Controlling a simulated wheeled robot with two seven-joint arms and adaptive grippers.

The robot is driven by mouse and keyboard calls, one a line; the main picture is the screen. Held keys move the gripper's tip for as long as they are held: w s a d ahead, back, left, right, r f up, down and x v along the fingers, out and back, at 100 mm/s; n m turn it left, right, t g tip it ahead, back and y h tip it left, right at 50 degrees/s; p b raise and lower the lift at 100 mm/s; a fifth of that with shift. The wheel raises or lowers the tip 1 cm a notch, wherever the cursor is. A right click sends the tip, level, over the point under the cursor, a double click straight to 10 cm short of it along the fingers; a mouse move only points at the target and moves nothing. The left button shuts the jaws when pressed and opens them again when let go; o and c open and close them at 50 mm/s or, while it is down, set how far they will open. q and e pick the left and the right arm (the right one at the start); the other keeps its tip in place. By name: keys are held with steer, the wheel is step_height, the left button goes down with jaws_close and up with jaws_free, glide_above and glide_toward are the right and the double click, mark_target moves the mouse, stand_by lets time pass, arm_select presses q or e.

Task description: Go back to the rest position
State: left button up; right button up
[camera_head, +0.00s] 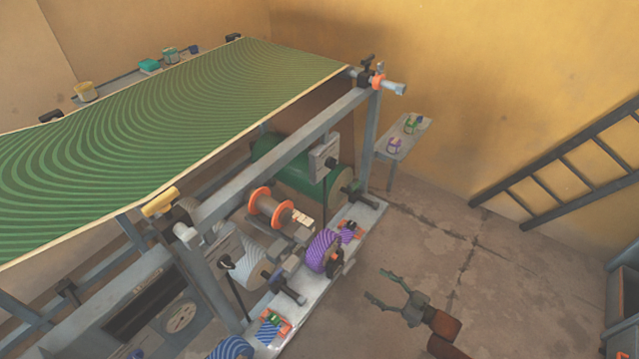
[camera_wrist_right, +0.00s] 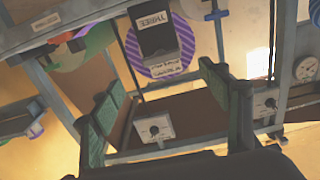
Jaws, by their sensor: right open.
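My right gripper (camera_head: 385,289) is in the lower right of the head view, over the bare floor to the right of the press. Its two green-padded fingers are spread apart with nothing between them. In the right wrist view the open fingers (camera_wrist_right: 158,112) show in front of the press frame, and a purple striped roller (camera_wrist_right: 170,62) lies beyond them. My left gripper is not in the head view.
The press carries a sloping green patterned sheet (camera_head: 180,110). Purple (camera_head: 322,250) and blue striped rollers sit along its near side. A small side table (camera_head: 412,138) and a dark ladder (camera_head: 575,165) stand by the yellow wall. Floor (camera_head: 480,270) around the gripper looks clear.

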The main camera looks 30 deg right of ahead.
steer(key=shift+f, duration=0.1)
